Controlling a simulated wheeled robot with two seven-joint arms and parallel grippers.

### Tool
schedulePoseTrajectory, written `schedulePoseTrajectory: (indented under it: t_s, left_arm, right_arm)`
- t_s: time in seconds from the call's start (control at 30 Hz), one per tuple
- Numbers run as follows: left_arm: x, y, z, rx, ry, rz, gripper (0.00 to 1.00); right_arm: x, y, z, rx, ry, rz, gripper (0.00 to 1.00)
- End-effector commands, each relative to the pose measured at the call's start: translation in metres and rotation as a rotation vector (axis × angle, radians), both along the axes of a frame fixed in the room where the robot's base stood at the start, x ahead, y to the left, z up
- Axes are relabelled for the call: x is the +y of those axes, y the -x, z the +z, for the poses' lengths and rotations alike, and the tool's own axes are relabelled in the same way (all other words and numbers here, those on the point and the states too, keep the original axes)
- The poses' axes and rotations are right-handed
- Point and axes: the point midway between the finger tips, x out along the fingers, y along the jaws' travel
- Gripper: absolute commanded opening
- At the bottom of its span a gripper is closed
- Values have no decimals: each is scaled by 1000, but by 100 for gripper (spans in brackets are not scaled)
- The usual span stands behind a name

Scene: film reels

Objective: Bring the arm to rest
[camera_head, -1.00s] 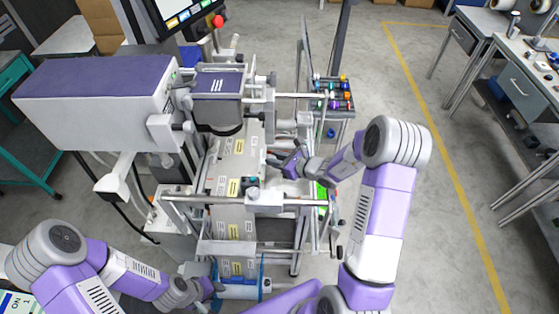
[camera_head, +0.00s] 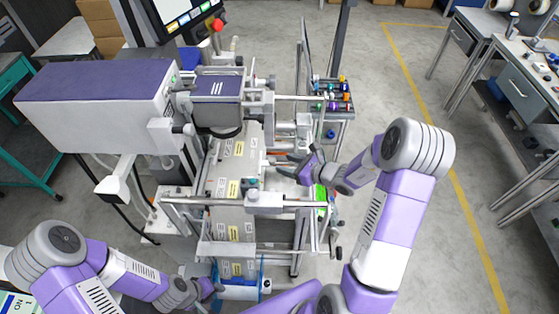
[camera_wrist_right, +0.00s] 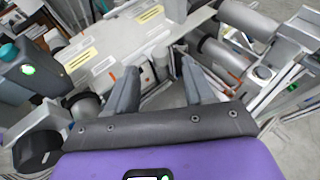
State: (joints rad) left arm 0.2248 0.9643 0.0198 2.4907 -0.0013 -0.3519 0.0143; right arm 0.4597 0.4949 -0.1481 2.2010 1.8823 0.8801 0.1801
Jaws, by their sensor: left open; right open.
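My right gripper (camera_head: 288,163) is at the right side of the machine, beside the film web (camera_head: 236,160). The right arm bends at a raised elbow on the right of the head view. My left gripper (camera_head: 216,288) is low in the head view, next to the blue-edged roller (camera_head: 240,290) at the machine's near end. Its fingers are small and partly hidden there.
The machine's purple-topped housing (camera_head: 95,95) fills the upper left. A rack with coloured caps (camera_head: 330,95) stands behind the right gripper. A metal crossbar (camera_head: 265,203) spans the web in front of it. Floor (camera_head: 480,190) is clear to the right, up to the workbenches (camera_head: 525,80).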

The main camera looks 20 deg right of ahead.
Motion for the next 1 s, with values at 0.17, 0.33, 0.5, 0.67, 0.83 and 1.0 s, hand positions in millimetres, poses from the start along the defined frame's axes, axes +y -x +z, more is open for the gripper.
schedulePoseTrajectory:
  t_s: [0.17,0.33,0.5,0.67,0.83,1.0]
  left_arm:
    - [0,0,3,0,0,0,43]
    - [0,0,3,0,0,0,43]
    - [0,0,2,0,0,0,43]
    - [0,0,2,0,0,0,43]
    - [0,0,12,0,0,0,43]
    - [0,0,52,0,0,0,43]
  right_arm:
    - [-9,14,8,-1,-1,-1,53]
    - [-10,17,8,0,-2,1,53]
    - [-9,16,8,0,-2,1,53]
    - [-9,16,8,0,-2,1,53]
    - [-9,16,17,0,-2,1,53]
    - [-9,16,58,-1,-1,0,53]
